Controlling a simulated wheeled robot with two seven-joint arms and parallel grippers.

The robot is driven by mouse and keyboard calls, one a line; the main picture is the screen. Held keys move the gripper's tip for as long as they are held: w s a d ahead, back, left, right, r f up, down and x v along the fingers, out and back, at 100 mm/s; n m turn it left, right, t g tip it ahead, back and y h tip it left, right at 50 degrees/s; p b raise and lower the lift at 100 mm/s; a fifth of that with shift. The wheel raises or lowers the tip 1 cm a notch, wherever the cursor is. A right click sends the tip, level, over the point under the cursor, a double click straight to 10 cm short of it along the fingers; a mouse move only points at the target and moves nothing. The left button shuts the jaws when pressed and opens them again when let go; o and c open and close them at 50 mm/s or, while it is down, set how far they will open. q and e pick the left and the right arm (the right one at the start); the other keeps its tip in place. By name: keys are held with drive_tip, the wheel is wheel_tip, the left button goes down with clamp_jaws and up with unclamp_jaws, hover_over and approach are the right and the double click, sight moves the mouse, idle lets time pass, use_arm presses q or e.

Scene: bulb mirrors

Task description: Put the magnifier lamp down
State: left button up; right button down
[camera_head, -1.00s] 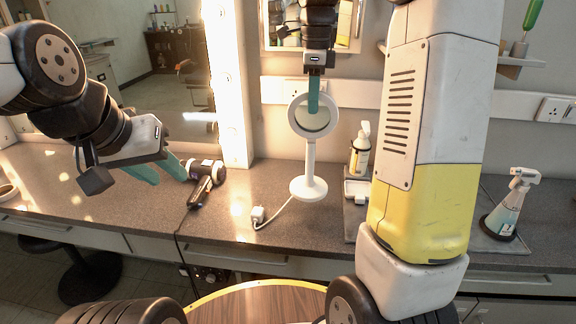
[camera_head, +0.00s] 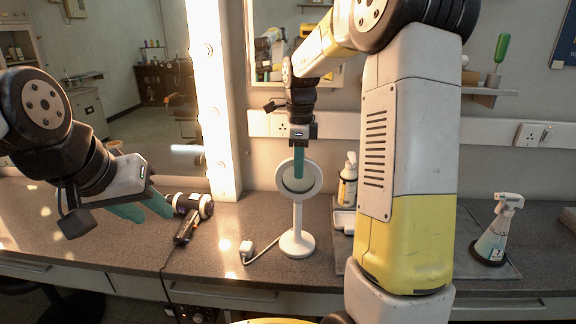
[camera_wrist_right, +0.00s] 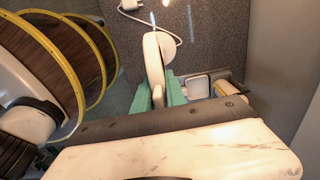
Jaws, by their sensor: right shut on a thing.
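The magnifier lamp is white, with a ring head (camera_head: 315,181), a thin stem and a round base (camera_head: 297,244). It is upright over the grey counter, near its front; I cannot tell for sure whether the base touches. My right gripper (camera_head: 298,176) points down and is shut on the ring head, with one green finger across the lens. In the right wrist view the lamp (camera_wrist_right: 155,55) shows edge-on between the green fingers (camera_wrist_right: 163,88). My left gripper (camera_head: 155,215) is open and empty, to the left above the counter.
A hair dryer (camera_head: 187,219) and the white plug (camera_head: 246,250) with its cord lie left of the lamp. A pump bottle (camera_head: 347,185) stands behind it to the right. A spray bottle (camera_head: 492,238) stands further right on a dark mat. A lit mirror frame (camera_head: 210,100) rises behind.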

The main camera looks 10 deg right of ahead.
drive_tip(key=c, duration=1.4)
unclamp_jaws()
drive_tip(key=shift+f, duration=0.1)
drive_tip(key=shift+o, duration=0.2)
